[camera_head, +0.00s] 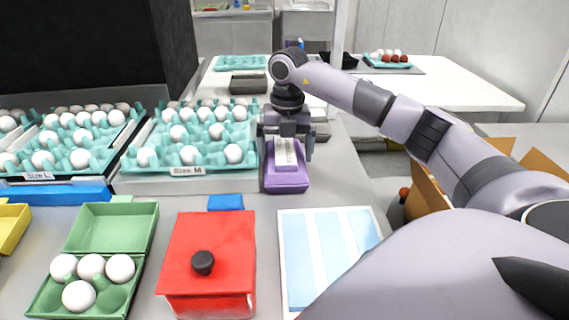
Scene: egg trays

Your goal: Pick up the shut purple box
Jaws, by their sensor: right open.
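The shut purple box (286,181) stands on the grey table, just right of the egg tray marked Size M. A pale label shows on its top. My right gripper (286,160) points down over the box, with one finger at its left side and one at its right. The jaws are open and straddle the upper part of the box. Whether the fingers touch it cannot be told. My left gripper is not in view.
Teal egg trays (192,165) fill the left back. In front are an open green carton (110,228) with eggs, a red box (208,245) with a black knob, and a blue-and-white striped panel (325,235). Table right of the purple box is clear.

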